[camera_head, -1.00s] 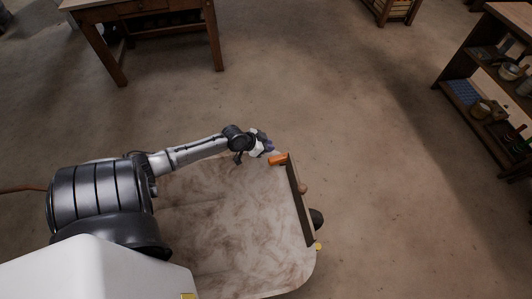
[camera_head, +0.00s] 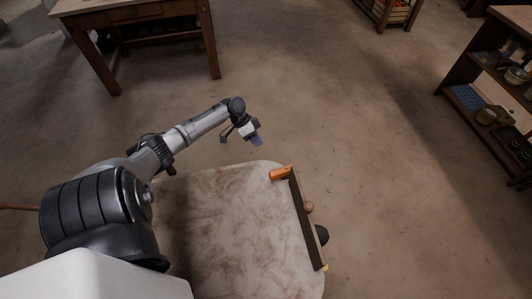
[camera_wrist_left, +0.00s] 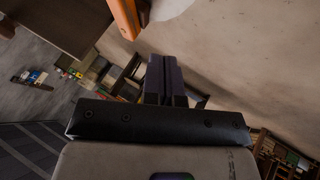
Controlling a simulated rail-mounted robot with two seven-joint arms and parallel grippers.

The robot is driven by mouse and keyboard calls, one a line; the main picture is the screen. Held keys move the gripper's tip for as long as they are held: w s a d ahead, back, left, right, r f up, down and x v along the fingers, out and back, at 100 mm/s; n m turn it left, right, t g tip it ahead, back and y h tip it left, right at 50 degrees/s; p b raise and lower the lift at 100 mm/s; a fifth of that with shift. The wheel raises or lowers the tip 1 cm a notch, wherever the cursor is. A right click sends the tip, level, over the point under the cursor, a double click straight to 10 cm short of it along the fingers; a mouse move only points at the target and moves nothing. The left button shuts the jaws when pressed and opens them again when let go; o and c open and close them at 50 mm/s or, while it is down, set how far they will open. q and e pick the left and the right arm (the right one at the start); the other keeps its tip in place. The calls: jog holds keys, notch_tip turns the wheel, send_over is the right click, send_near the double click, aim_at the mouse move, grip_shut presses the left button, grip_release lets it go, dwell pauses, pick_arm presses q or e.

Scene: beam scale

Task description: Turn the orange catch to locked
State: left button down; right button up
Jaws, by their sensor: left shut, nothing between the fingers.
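The orange catch (camera_head: 281,173) is a short bar at the far end of a dark beam (camera_head: 307,225). It sticks out to the left from the beam, over the edge of the pale mottled top. My left gripper (camera_head: 257,141) is shut and empty, in the air beyond the far edge of the top, up and left of the catch and apart from it. In the left wrist view the shut fingers (camera_wrist_left: 166,82) show at the middle, and an orange piece (camera_wrist_left: 125,18), likely the catch, shows at the top edge, partly cut off. My right gripper is out of view.
The pale mottled top (camera_head: 225,225) is bare. A round brown knob (camera_head: 309,207) and a black rounded part (camera_head: 322,235) sit right of the beam. A wooden table (camera_head: 135,12) and a shelf unit (camera_head: 490,100) stand farther off, with open floor between.

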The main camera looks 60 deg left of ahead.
aim_at(282, 172)
pick_arm(q)
jog(key=b+x, duration=0.1)
jog(key=x, duration=0.8)
jog(key=shift+w, duration=0.1)
jog(key=shift+d+f+p, duration=0.15)
jog(key=shift+d+p, duration=0.35)
jog(key=shift+d, duration=1.55)
jog(key=shift+d, duration=0.1)
